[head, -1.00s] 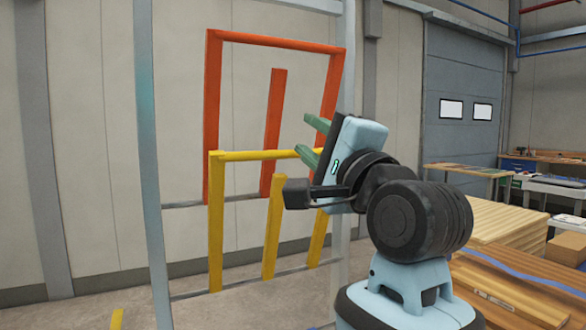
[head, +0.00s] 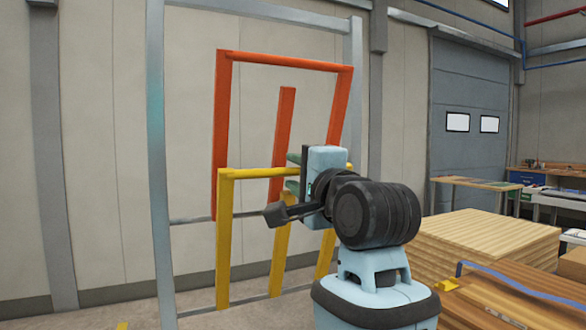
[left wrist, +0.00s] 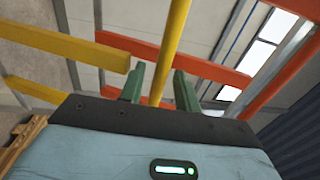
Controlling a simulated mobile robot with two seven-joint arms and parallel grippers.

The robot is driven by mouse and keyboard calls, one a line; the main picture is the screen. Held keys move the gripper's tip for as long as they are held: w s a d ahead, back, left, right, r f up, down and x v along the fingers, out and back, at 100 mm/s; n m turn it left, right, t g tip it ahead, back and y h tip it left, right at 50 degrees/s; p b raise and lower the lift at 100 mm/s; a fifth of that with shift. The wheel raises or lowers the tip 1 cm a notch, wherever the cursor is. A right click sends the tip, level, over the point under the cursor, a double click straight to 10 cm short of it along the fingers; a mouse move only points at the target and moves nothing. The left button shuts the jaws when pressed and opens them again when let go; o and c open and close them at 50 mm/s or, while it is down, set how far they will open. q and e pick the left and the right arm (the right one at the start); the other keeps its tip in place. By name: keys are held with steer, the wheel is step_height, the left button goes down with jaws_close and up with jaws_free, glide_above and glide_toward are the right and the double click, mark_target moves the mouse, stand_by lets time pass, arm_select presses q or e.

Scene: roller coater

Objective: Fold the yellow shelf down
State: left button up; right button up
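The yellow shelf (head: 250,173) stands upright on the grey rack, its top bar level and its slats running down. In the left wrist view the yellow top bar (left wrist: 170,45) runs lengthwise in line with the gap between the fingers. My left gripper (head: 293,172) is at the right half of that top bar. Its green fingers are apart, one above and one below the bar, and the gripper (left wrist: 160,88) shows gaps on both sides of the bar. Whether a finger touches it I cannot tell. My right gripper is not in view.
An orange shelf (head: 222,130) stands upright behind and above the yellow one. Grey rack posts (head: 158,200) flank both. Stacked wooden boards (head: 480,240) lie to the right, and a workbench (head: 470,182) stands farther back.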

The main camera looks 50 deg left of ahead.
arm_select(q)
steer(key=shift+w+a+r, duration=0.1)
steer(key=shift+w+a, duration=0.05)
steer(key=shift+a, duration=0.45)
jaws_close()
